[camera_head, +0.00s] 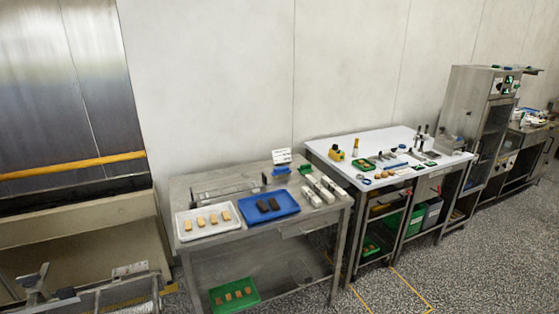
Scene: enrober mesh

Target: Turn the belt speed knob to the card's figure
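A small white card or sign (282,156) with dark print stands at the back of the near steel table; its figure is too small to read. I cannot make out the belt speed knob. A tall steel cabinet (470,98) at the right has a dark panel with a green display (508,80). A pale panel with small dark round marks (508,162) sits right of it, too small to identify. Neither of my grippers shows in the head view.
The near steel table (262,240) bears a white tray (182,233) and a blue tray (250,219) with bars. A white-topped table (345,145) holds small tools. Metal framework (100,292) fills the lower left. The speckled floor (460,270) is clear at lower right.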

